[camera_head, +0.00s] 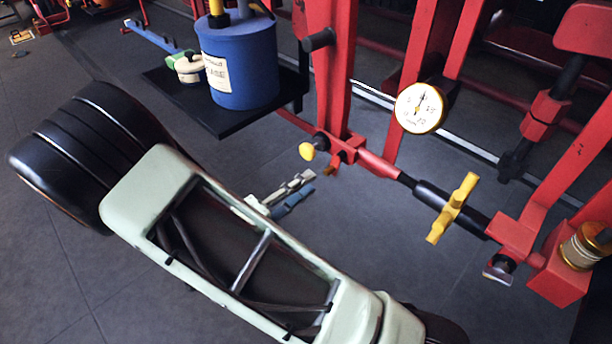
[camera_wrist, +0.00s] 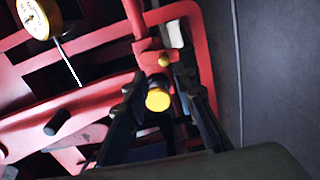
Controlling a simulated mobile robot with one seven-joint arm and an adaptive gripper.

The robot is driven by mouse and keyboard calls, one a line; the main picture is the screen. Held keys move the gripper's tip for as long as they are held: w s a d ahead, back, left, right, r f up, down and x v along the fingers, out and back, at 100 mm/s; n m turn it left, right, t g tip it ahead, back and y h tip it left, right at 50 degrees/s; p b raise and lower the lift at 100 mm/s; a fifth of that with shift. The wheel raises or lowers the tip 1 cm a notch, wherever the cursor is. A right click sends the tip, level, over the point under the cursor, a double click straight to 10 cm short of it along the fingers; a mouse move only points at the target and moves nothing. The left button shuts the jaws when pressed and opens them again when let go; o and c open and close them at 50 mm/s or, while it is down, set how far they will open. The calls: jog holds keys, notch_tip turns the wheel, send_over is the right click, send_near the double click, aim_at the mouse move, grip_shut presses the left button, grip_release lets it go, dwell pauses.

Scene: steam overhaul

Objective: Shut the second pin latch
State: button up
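In the wrist view, a round yellow knob (camera_wrist: 158,98) points toward the camera, in front of a red bracket. My gripper (camera_wrist: 158,82) is open, with one dark finger on each side of this knob. I cannot tell whether the fingers touch it. In the head view, a yellow pin knob (camera_head: 308,151) sticks out of a red block at the foot of the red post. A grey-ended pin (camera_head: 498,268) sits under the red block at lower right.
A dial gauge (camera_head: 420,108) and a yellow cross handle (camera_head: 453,208) are on the red frame. A blue can (camera_head: 240,65) stands on a black shelf (camera_head: 205,112).

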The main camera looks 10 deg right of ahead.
aim_at(325, 173)
jog(key=shift+n, duration=0.3)
jog(key=shift+f+p+x, duration=0.15)
jog(key=shift+p+x, duration=0.05)
jog(key=shift+x, duration=1.5)
jog(key=shift+f+p+x, duration=0.15)
jog(key=shift+p+x, duration=0.05)
jog(key=shift+x, duration=1.55)
grip_shut()
